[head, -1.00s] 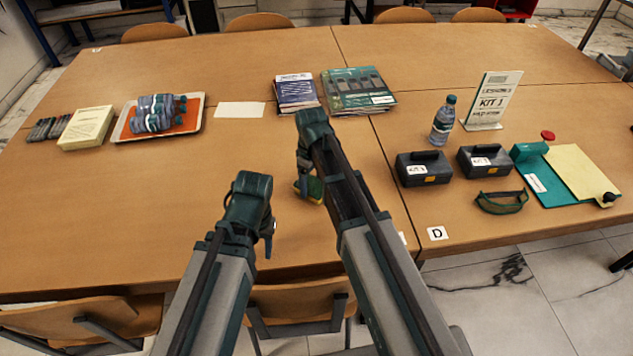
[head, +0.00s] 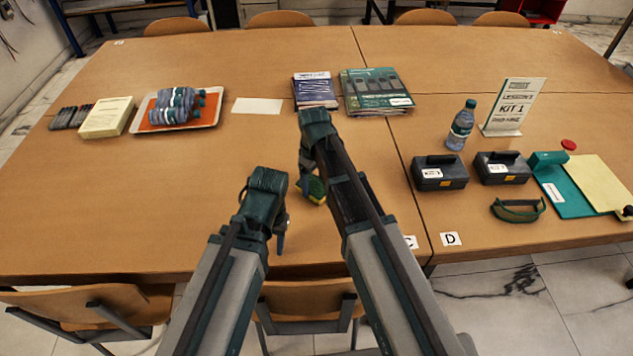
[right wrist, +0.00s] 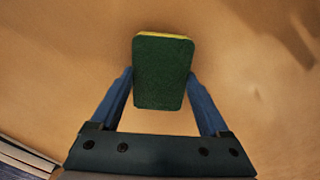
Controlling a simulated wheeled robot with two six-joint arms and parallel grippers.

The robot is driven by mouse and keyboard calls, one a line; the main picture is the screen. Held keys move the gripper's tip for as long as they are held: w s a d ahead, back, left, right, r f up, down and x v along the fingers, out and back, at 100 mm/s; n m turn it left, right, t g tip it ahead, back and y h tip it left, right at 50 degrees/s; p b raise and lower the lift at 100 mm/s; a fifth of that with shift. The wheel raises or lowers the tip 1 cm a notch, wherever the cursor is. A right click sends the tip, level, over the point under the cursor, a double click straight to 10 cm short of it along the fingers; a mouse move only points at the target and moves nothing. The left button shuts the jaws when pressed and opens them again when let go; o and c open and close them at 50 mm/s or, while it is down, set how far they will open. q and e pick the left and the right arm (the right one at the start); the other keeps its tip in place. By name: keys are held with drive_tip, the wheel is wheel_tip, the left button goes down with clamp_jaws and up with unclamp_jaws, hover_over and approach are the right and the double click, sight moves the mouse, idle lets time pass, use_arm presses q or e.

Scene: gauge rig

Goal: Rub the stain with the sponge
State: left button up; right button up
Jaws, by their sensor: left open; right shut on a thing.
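The sponge, green with a yellow layer, sits between the blue fingers of my right gripper (right wrist: 160,88) in the right wrist view. Its dark green face (right wrist: 160,75) fills most of the gap. In the head view the sponge (head: 316,190) shows partly behind my right gripper (head: 306,180), low over or on the table; I cannot tell if it touches. My left gripper (head: 281,230) is open and empty, to the left and nearer the table's front edge. I cannot make out a clear stain. A faint dark smear at the right of the wrist view may be shadow.
The wooden table (head: 150,215) is clear left of my grippers. A tray (head: 212,112) with bundled items, a paper stack (head: 106,117) and magazines (head: 376,92) lie further back. Black cases (head: 440,172), a bottle (head: 461,125) and a green folder (head: 568,195) lie right.

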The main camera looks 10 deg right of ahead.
use_arm(q)
drive_tip(key=shift+r+p, duration=0.3)
drive_tip(key=shift+r, duration=0.15)
use_arm(e)
drive_tip(key=shift+a+r, duration=0.1)
drive_tip(key=shift+r, duration=0.3)
use_arm(q)
wheel_tip(320, 180, up, 5)
drive_tip(key=p, duration=0.5)
use_arm(e)
drive_tip(key=r, duration=0.5)
drive_tip(key=shift+d, duration=0.2)
wheel_tip(320, 180, up, 3)
drive_tip(key=p, duration=0.3)
drive_tip(key=shift+r, duration=0.1)
use_arm(q)
wheel_tip(320, 180, up, 3)
drive_tip(key=shift+f, duration=0.1)
